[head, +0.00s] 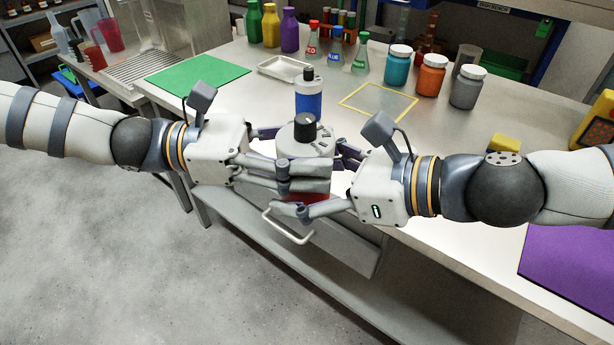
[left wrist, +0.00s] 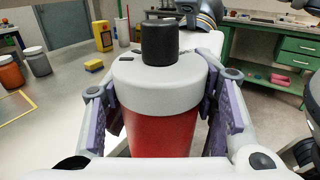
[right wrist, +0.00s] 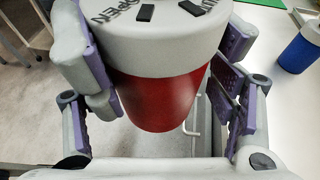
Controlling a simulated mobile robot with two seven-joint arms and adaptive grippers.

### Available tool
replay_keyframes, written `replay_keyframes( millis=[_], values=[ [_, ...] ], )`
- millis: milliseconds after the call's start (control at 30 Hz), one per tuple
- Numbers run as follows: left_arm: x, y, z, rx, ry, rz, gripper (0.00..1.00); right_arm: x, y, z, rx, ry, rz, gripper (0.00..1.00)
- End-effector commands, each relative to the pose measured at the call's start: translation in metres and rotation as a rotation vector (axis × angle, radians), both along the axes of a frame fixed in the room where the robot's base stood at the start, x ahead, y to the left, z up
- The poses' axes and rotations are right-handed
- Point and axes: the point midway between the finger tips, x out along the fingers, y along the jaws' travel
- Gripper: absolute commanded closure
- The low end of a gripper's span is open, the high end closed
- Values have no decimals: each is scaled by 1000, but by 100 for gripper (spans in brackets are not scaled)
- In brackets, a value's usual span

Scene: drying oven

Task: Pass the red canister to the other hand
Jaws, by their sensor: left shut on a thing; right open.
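The red canister has a white lid with a black knob (head: 305,128). It is upright between my two grippers in front of the bench edge, and its red body shows in the left wrist view (left wrist: 160,132) and the right wrist view (right wrist: 158,100). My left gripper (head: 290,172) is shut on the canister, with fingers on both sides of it. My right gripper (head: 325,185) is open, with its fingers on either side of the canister. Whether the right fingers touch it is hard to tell.
A blue canister with a black top (head: 309,100) stands on the bench just behind. A green mat (head: 198,78) lies left, a purple mat (head: 570,262) right. A drawer handle (head: 285,232) sticks out below.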

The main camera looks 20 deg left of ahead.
Motion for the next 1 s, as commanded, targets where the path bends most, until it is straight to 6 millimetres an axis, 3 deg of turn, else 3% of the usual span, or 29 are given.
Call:
replay_keyframes(
  millis=[67,300,333,367,467,800,867,1000],
  values=[
    [0,0,0,-1,-1,0,79,0,0,0,0,-1,0,23],
    [0,0,0,-1,0,-1,79,0,0,0,0,-1,-1,77],
    [0,0,0,-1,0,-1,79,0,-1,0,0,-1,-1,79],
    [0,0,0,-1,0,-1,46,0,-1,0,0,-1,-1,79],
    [-1,0,0,-1,0,-2,24,1,-1,0,0,-2,-1,79],
    [0,3,1,1,-3,1,24,0,0,1,0,-1,-1,79],
    [-1,10,1,-1,-4,3,24,0,0,1,0,-1,-1,79],
    [-7,44,3,-2,-11,7,24,0,0,1,0,-1,0,79]
  ],
)
